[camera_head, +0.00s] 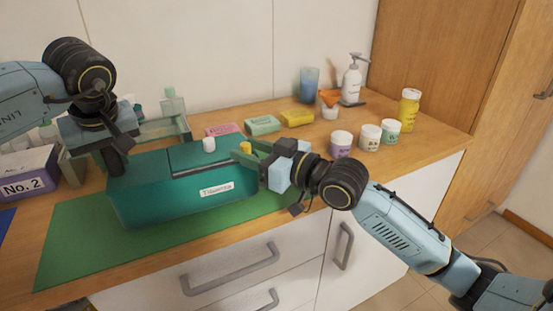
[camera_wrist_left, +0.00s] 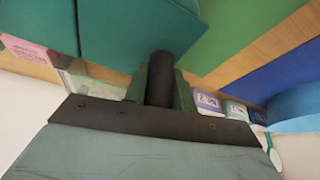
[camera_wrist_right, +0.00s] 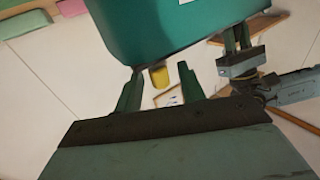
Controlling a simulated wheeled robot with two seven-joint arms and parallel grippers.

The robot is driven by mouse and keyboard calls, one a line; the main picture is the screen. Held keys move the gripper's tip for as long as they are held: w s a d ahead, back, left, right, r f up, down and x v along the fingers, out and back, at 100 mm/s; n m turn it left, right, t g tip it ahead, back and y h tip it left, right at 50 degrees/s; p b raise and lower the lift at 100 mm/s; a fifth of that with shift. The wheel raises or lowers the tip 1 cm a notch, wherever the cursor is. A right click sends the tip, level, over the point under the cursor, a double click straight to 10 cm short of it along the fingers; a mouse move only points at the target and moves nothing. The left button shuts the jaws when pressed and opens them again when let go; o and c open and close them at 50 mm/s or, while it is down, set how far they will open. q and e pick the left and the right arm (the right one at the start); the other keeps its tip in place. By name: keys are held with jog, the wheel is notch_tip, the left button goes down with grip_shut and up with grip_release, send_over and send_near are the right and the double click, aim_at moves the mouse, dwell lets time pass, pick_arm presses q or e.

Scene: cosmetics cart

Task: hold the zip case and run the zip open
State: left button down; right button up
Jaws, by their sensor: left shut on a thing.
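The teal zip case (camera_head: 165,200) stands on the green mat (camera_head: 75,245), its label facing front. A dark seam outlines part of its top. A white knob (camera_head: 209,144) and a yellow knob (camera_head: 245,147) show at the top; which is the zip pull I cannot tell. My left gripper (camera_head: 114,160) is shut on a black post (camera_wrist_left: 160,75) at the case's left end. My right gripper (camera_head: 263,160) is at the right end, fingers apart. In the right wrist view the yellow knob (camera_wrist_right: 159,76) shows between these fingers, with gaps beside it.
Soap boxes (camera_head: 263,125) lie behind the case. Several lidded jars (camera_head: 370,138), a yellow bottle (camera_head: 409,108), a pump bottle (camera_head: 352,80) and a blue cup (camera_head: 309,85) stand to the right. A No. 2 box (camera_head: 28,175) is at left. The counter's front right is clear.

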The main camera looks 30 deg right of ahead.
jog(key=v, duration=1)
jog(key=shift+s, duration=0.15)
jog(key=shift+d, duration=0.15)
pick_arm(q)
jog(key=c, duration=1.1)
grip_release()
jog(key=shift+o, duration=0.2)
